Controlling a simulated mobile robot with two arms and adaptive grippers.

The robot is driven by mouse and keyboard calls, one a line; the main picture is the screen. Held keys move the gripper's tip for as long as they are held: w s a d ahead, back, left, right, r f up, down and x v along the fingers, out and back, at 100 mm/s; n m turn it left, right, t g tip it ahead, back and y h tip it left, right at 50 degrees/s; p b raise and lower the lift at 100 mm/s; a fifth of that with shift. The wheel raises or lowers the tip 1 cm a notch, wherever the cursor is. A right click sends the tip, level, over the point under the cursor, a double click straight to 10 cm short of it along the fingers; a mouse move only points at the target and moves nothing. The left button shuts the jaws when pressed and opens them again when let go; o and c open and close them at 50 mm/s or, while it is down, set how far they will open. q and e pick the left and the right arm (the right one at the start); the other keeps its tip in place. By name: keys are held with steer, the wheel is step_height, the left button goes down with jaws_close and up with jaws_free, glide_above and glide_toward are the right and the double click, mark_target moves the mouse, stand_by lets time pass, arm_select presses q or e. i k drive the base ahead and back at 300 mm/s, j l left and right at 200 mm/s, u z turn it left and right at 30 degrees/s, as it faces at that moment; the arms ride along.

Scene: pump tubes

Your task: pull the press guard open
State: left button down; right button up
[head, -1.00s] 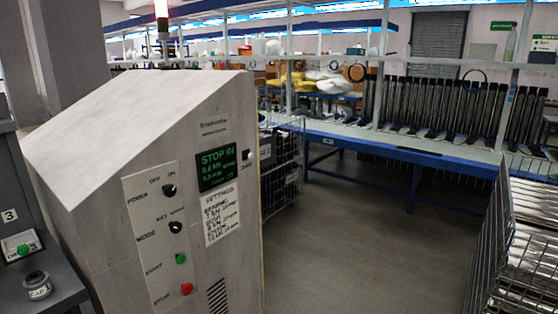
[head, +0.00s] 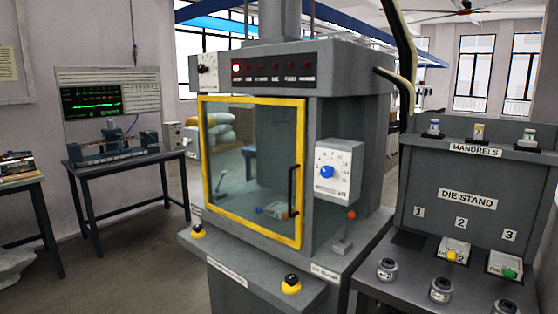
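The press (head: 345,100) stands in the middle of the head view. Its guard (head: 245,99) is a clear panel in a yellow frame across the front, and it looks shut. A black upright handle (head: 292,190) sits at the guard's right side. Neither of my grippers shows in the view.
A control box with a blue knob (head: 326,172) juts out right of the guard. Yellow-collared buttons (head: 291,284) sit on the front ledge. The die stand (head: 405,205) stands close on the right. A bench with a green screen (head: 90,100) is at left, with open floor before it.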

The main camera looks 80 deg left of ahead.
mark_target(298, 243)
steer(key=u, duration=2.95)
